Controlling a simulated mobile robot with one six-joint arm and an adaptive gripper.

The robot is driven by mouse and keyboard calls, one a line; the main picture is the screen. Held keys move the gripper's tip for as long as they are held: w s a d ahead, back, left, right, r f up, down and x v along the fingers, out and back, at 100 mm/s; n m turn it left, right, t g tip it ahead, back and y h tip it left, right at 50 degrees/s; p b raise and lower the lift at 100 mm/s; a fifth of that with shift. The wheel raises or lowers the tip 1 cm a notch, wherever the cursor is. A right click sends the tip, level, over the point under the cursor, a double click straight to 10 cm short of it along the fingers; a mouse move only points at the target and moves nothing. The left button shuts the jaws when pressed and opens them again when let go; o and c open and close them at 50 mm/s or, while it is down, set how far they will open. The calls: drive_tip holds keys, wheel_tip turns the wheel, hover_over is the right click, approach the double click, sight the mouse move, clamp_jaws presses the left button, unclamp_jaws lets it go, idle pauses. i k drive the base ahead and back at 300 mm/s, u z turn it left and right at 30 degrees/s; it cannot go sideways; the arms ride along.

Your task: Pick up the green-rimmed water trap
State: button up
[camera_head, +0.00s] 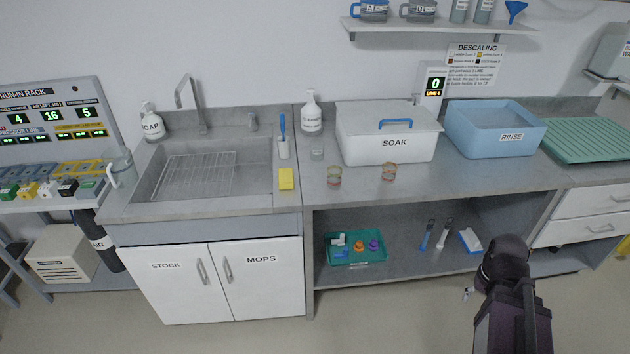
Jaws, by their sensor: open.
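The green-rimmed water trap (334,176) is a small clear cup standing on the steel counter, just right of the sink and in front of the SOAK tub. A similar cup with an orange-brown rim (389,172) stands to its right, apart from it. My dark arm rises at the lower right, in front of the counter. Only a small tip of my gripper (467,294) shows beside the arm, low and well away from the trap. It is open, and the rest of it is hidden behind the arm.
The white SOAK tub (385,145) and blue RINSE tub (495,143) stand behind and right. A small clear item (317,151), a yellow sponge (286,179) and a brush holder (283,147) are near the trap. The counter's front edge beside the traps is clear. A teal tray (355,263) sits on the lower shelf.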

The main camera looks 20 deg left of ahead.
sight(333, 172)
drive_tip(key=u, duration=0.9)
drive_tip(key=k, duration=0.6)
drive_tip(key=u, duration=0.05)
drive_tip(key=i, duration=0.6)
drive_tip(key=u, duration=0.05)
